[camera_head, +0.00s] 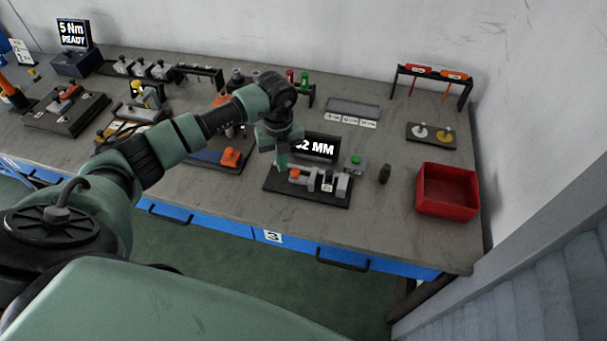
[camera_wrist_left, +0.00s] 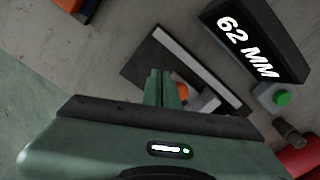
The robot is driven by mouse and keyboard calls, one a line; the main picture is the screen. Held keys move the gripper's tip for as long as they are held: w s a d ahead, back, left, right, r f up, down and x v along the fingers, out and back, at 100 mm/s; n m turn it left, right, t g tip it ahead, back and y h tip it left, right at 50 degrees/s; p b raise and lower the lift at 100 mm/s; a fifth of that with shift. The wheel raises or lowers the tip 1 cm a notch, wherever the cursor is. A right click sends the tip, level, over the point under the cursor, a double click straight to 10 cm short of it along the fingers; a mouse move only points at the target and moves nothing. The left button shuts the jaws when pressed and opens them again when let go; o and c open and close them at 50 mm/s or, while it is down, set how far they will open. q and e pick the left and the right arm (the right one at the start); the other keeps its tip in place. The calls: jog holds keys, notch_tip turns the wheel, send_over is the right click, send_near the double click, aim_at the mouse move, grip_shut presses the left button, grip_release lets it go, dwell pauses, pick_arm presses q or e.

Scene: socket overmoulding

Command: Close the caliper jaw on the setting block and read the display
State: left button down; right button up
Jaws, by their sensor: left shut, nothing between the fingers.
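The caliper fixture sits on a black base plate (camera_head: 282,187) at the front middle of the bench. It has a grey rail, grey blocks (camera_head: 343,184) and a jaw with an orange knob (camera_head: 294,174), also visible in the left wrist view (camera_wrist_left: 183,91). The display (camera_wrist_left: 252,48) behind it reads 62 MM; my arm partly hides it in the head view (camera_head: 318,149). My left gripper (camera_head: 282,166) is shut and empty, pointing down just left of the orange knob. Its fingers (camera_wrist_left: 161,88) partly hide the jaw in the wrist view, and I cannot tell whether they touch it. My right gripper is out of view.
A green button (camera_head: 356,160) is right of the display. A dark knurled cylinder (camera_head: 385,173) and a red bin (camera_head: 447,190) stand further right. An orange-topped fixture (camera_head: 231,157) is to the left. The bench front (camera_head: 370,235) is clear.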

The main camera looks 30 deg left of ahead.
aim_at(294, 171)
pick_arm(q)
jog(key=shift+f, duration=0.1)
jog(key=shift+f+b, duration=1.25)
jog(key=shift+f, duration=0.25)
jog(key=shift+w+d, duration=0.2)
jog(key=shift+d, duration=0.7)
jog(key=shift+w+d, duration=0.2)
jog(key=shift+d, duration=1)
dwell(0.6)
jog(key=shift+a, duration=0.4)
jog(key=shift+a+r, duration=0.1)
jog(key=shift+r, duration=0.1)
jog(key=r+p, duration=0.2)
jog(key=shift+s+a+r, duration=0.1)
jog(key=shift+a+r, duration=0.1)
jog(key=shift+r, duration=0.15)
jog(key=shift+r+p, duration=1.95)
jog(key=shift+r, duration=0.5)
